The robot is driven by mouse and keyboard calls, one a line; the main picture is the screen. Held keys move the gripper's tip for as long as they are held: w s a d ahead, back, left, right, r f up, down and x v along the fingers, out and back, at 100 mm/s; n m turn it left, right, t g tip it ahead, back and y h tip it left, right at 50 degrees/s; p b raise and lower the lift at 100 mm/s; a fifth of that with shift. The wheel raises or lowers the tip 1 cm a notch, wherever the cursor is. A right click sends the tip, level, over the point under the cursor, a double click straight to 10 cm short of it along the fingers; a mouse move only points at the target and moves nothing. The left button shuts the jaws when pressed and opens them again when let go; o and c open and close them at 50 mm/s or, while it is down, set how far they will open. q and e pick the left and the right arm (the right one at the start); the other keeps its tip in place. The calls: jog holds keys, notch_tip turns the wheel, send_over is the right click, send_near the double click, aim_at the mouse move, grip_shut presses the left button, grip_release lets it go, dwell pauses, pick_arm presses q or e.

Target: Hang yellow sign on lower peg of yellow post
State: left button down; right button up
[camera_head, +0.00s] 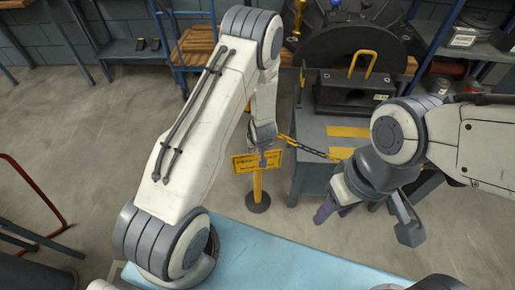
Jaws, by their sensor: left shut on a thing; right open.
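The yellow sign (242,164), a small plate with dark lettering, is near the middle of the head view. My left gripper (263,156) reaches down from above and is shut on the sign's upper part. The yellow post (257,184) shows below the sign and stands on a round dark base on the floor. The sign and my gripper cover the post's upper part, so the pegs are hidden. I cannot tell whether the sign touches the post. My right gripper (365,212) is open and empty at the right, its fingers spread wide.
A dark and yellow chain (305,148) runs right from beside the sign towards a grey machine stand (312,172). A black machine with a yellow handle (363,62) is above it. A light blue surface (290,266) lies in front. Open floor (90,150) is at left.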

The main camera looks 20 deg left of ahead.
pick_arm(q)
jog(key=shift+c, duration=0.3)
grip_release()
